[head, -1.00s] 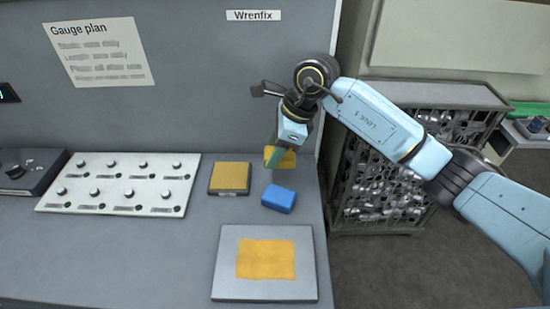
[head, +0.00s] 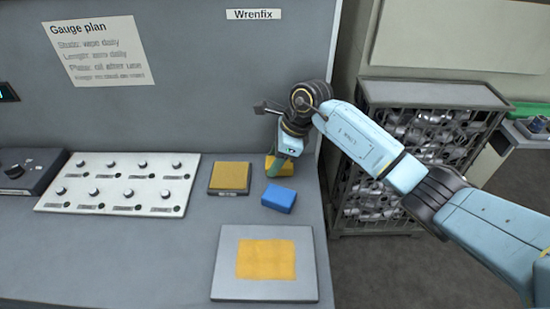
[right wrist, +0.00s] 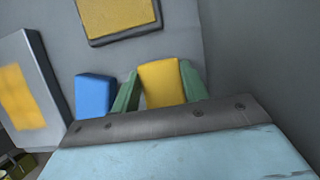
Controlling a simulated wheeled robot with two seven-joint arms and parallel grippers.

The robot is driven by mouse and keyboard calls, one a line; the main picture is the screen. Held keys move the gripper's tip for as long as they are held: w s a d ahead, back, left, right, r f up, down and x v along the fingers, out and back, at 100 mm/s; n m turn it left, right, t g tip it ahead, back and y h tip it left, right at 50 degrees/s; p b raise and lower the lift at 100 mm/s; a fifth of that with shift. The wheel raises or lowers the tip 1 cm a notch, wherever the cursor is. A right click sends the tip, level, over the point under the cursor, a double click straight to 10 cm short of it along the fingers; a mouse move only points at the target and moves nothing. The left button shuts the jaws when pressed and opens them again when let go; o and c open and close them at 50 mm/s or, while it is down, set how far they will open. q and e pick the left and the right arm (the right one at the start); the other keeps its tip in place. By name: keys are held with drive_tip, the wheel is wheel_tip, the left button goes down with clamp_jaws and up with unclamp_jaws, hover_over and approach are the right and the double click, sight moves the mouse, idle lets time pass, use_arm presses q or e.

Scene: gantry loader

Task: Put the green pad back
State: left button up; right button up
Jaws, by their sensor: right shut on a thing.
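My right gripper (head: 281,167) has green fingers and is shut on a yellow block (head: 287,168), behind the blue block. In the right wrist view the yellow block (right wrist: 162,83) sits between the two green fingers (right wrist: 188,80). I cannot tell whether the yellow block touches the bench. A blue block (head: 279,198) lies on the bench just in front; it also shows in the right wrist view (right wrist: 94,95). I see no loose green pad on the bench. My left gripper is not in view.
A dark-edged tile with a yellow top (head: 230,178) lies left of the blue block. A grey plate with a yellow patch (head: 228,272) lies in front. A white knob panel (head: 118,184) is at left. The back wall (head: 200,100) and the bench's right edge are close.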

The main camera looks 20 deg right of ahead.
drive_tip(key=shift+f, duration=0.1)
drive_tip(key=o, duration=0.9)
drive_tip(key=p+v, duration=0.1)
drive_tip(key=v, duration=1.1)
